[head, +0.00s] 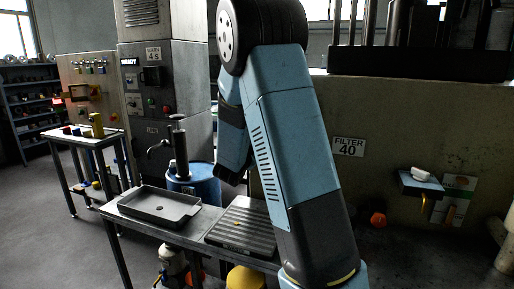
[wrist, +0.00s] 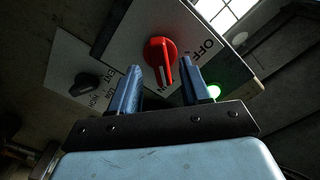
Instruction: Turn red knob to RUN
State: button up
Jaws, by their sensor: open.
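The red knob (wrist: 159,53) is in the wrist view, on a pale plate (wrist: 126,41) of a panel. A white pointer line on it points down in the picture. My gripper (wrist: 160,66) is open, one blue finger on each side of the knob in the picture. The knob looks just beyond the fingertips, and I see no contact.
In the wrist view, a black knob (wrist: 88,84) sits on a plate to the left, and a green lamp (wrist: 213,92) glows at the right. In the head view, a bench with a grey tray (head: 130,207) and a blue drum (head: 205,187) stand beside my arm.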

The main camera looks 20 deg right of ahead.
jog(key=v, duration=1.1)
jog(key=shift+w, duration=0.1)
jog(key=s+a+r+n+y, duration=0.85)
jog(key=n+y, duration=0.25)
jog(key=y, duration=0.2)
jog(key=s+d+f+n+g, duration=0.1)
jog(key=s+n+g, duration=0.5)
jog(key=s, duration=1.7)
jog(key=shift+s+d+g, duration=0.3)
jog(key=shift+d+g, duration=0.15)
jog(key=shift+g, duration=0.15)
